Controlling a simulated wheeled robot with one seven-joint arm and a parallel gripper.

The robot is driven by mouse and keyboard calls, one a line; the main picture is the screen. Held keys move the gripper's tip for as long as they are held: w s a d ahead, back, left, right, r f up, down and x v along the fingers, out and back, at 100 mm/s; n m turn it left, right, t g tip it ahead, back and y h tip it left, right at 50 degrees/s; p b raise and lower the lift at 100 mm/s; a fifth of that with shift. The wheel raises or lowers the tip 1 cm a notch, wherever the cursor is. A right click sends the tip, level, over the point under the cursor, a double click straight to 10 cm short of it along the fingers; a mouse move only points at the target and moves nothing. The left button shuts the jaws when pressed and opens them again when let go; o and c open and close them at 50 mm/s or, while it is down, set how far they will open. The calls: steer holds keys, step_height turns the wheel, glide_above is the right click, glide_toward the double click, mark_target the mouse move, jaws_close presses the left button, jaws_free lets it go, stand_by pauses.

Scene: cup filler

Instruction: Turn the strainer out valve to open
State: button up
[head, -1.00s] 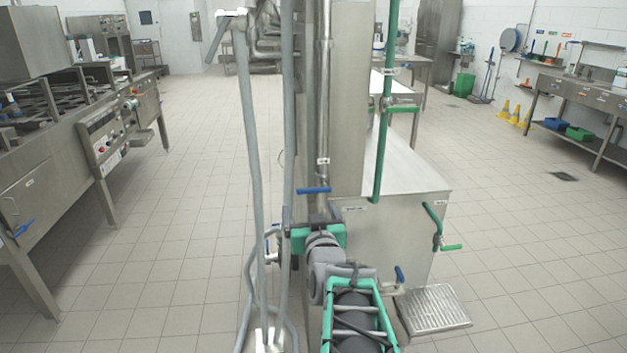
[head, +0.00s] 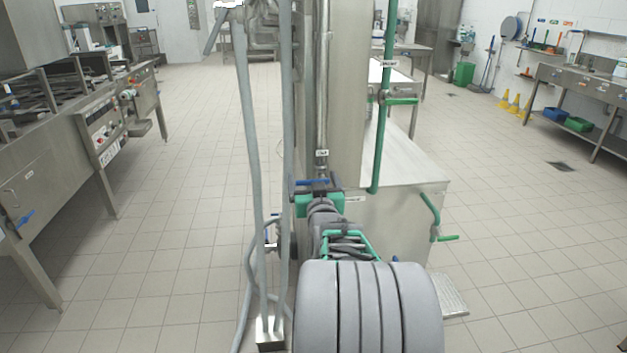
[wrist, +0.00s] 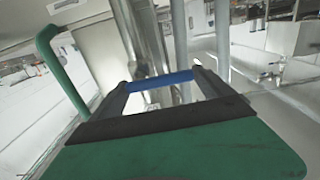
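A blue valve handle (head: 313,182) sits crosswise at the lower end of a vertical steel pipe; it also shows in the wrist view (wrist: 160,79). The nearby labels are too small to read, so I cannot confirm that this is the strainer out valve. My gripper (head: 315,187), green with dark fingers, is at the handle. In the wrist view its fingers (wrist: 160,84) are spread wide, with the blue bar spanning the gap near the fingertips. I cannot tell if either finger touches the bar. My arm hides the pipework below.
A green pipe (head: 385,120) with a green handle stands right of the steel column, above a steel tank (head: 395,225). Grey hoses (head: 250,150) hang on the left. A long cooking counter (head: 85,135) is far left. The tiled floor on both sides is clear.

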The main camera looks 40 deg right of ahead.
steer(key=c, duration=1.7)
